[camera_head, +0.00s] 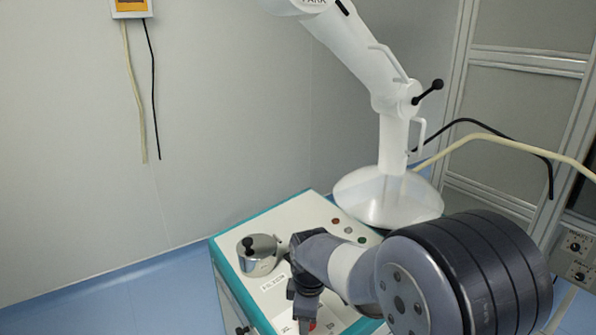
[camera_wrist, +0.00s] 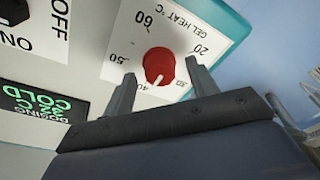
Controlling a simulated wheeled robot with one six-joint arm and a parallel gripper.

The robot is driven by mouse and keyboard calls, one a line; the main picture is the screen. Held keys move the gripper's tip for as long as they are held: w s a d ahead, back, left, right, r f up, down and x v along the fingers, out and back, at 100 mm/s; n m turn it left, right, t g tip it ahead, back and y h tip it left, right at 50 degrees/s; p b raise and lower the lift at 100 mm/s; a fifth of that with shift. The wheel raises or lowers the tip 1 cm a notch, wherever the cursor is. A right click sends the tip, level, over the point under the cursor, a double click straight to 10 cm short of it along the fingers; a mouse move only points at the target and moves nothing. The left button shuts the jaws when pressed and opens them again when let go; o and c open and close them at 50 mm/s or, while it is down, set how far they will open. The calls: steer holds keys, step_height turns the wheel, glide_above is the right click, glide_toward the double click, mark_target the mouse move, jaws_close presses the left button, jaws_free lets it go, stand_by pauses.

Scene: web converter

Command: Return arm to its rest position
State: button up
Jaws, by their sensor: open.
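My arm (camera_head: 345,268) reaches over the white, teal-edged cabinet in the head view, bent down at its near side. My gripper (camera_wrist: 160,70) is open in the wrist view, with one finger on each side of a red knob (camera_wrist: 159,66). The knob sits on a white dial plate marked "GEL HEAT °C", its white pointer toward the 40 mark. I cannot tell whether the fingers touch the knob. Nothing else shows between the fingers. In the head view my arm hides most of the gripper, and a bit of red shows beside it.
The cabinet top (camera_head: 310,215) carries a steel lidded pot (camera_head: 258,254), small coloured buttons and a white extraction hood (camera_head: 388,197) hanging close above its back. A black switch (camera_wrist: 14,11) and a green-lettered display (camera_wrist: 38,104) lie left of the dial. Free floor (camera_head: 120,300) lies left.

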steer(key=n+p, duration=0.1)
steer(key=n, duration=0.4)
steer(key=shift+w+g, duration=0.1)
steer(key=shift+g, duration=0.3)
stand_by(0.4)
